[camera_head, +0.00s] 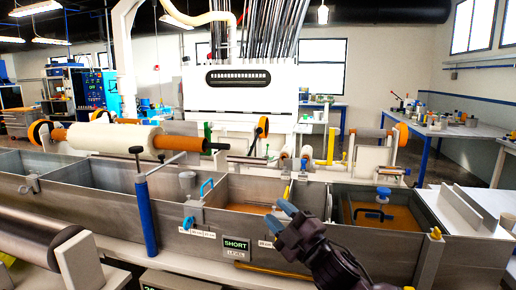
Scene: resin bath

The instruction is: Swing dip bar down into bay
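My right gripper (278,215) reaches in from the bottom right. Its two blue-grey fingertips look apart, and I see nothing held between them. It is over the front wall of the long metal bath (330,238), in front of a middle bay (250,208) with amber resin. A thin yellow bar (287,191) stands just behind the fingertips; contact cannot be told. A upright lever with a blue sleeve (146,215) and a metal top arm stands at the front wall to the left. Which part is the dip bar is not clear. My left gripper is not in view.
A right bay (385,217) holds amber resin and a dark handle. A blue handle (206,188) sits on a divider. A large cream roll (115,138) spans behind the left bays. A SHORT sign (236,245) is on the front wall. A metal roller (28,238) fills the lower left.

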